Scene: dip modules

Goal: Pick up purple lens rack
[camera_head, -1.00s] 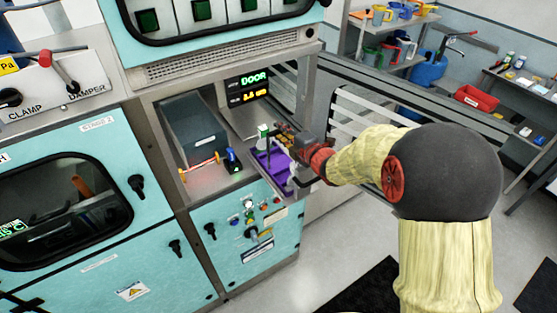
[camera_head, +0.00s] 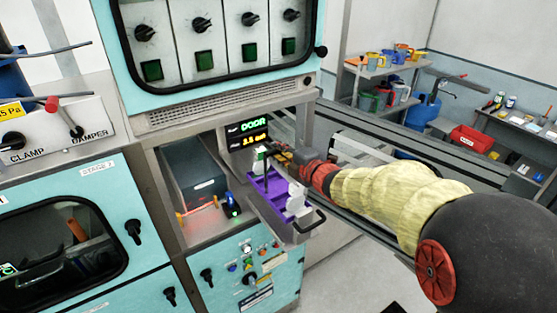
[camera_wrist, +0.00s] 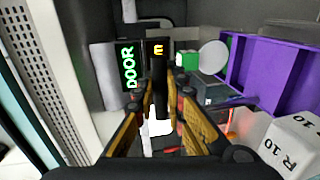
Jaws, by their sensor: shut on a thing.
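The purple lens rack (camera_head: 268,190) is in the head view, at the front of the open bay on a grey tray. It has a white and green piece at its far end and white pieces (camera_head: 296,199) at its near end. My gripper (camera_head: 283,157) is at the rack's upper right side. In the wrist view the purple rack (camera_wrist: 255,72) fills the right side, beside my gripper (camera_wrist: 158,92). The jaws are shut on a dark narrow part between the yellow pads, which I take as part of the rack. Its join to the rack is hidden.
A grey box (camera_head: 192,165) and a small blue item (camera_head: 231,204) stand left of the rack inside the bay. The lit DOOR display (camera_head: 247,133) is behind. The bay's metal post (camera_head: 304,128) is close to my gripper. A white block marked R 10 (camera_wrist: 292,145) is near it.

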